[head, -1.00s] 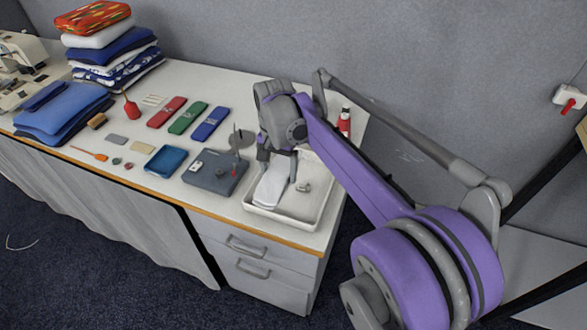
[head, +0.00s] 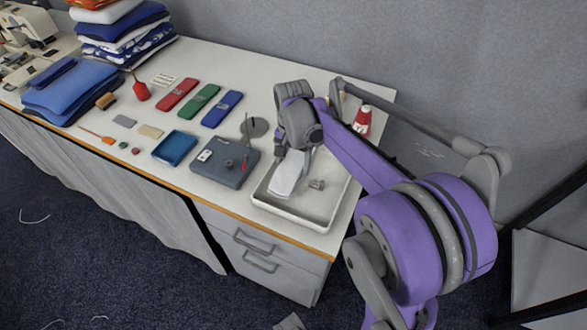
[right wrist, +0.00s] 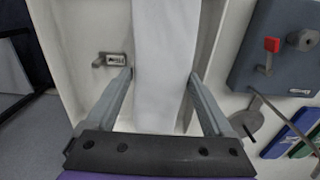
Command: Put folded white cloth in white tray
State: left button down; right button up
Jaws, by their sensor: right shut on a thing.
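The folded white cloth (head: 287,178) is a long pale strip over the left part of the white tray (head: 292,219), within its rim in the head view. My right gripper (head: 292,161) is above the tray with its fingers at the two sides of the cloth. In the right wrist view the cloth (right wrist: 163,45) runs between the fingertips of my right gripper (right wrist: 161,76), which is shut on it. The tray (right wrist: 75,45) shows beyond the fingers. I cannot tell whether the cloth touches the tray floor. My left gripper is not in view.
A small grey metal piece (head: 316,184) lies in the tray, right of the cloth. A dark grey box (head: 226,172) with a red-tipped lever stands close to the tray's left. The tray is near the table's front right corner.

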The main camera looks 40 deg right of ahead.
aim_at(293, 164)
jog(key=shift+f, duration=1.5)
jog(key=shift+f, duration=0.1)
jog(key=o, duration=1.3)
jog(key=shift+o, duration=0.2)
